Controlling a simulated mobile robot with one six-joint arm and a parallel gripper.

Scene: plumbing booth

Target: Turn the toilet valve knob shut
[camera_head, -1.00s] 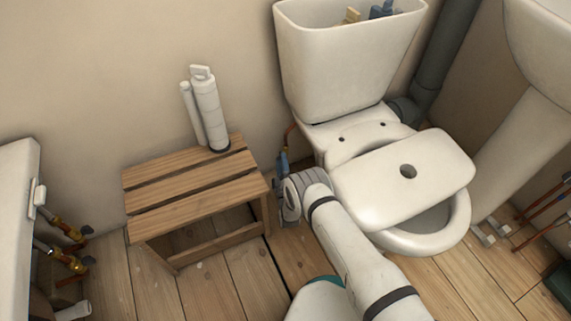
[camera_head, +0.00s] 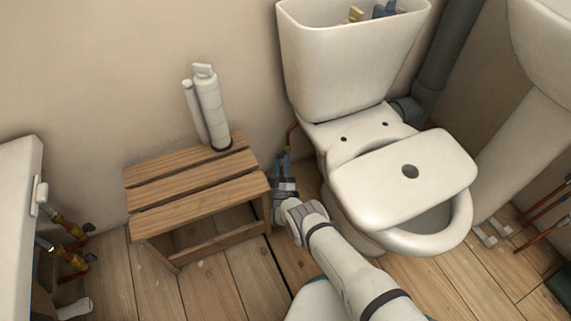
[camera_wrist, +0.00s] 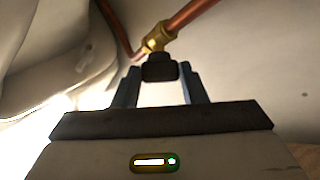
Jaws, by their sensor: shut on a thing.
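The valve knob (camera_wrist: 160,67) is a small black knob below a brass valve body (camera_wrist: 157,38) in the wrist view. My gripper (camera_wrist: 159,82) is shut on the knob, with one blue-grey finger on either side of it. In the head view my gripper (camera_head: 283,160) is low beside the toilet (camera_head: 352,66), between it and the wooden stool. There the knob is too small and too covered by my fingers to make out. How far the knob is turned cannot be told.
Copper pipe (camera_wrist: 190,15) runs from the valve. The wooden stool (camera_head: 190,190) stands close left of my gripper, with a white cylinder (camera_head: 208,105) on it. The toilet bowl and its tilted seat lid (camera_head: 405,175) are close on the right.

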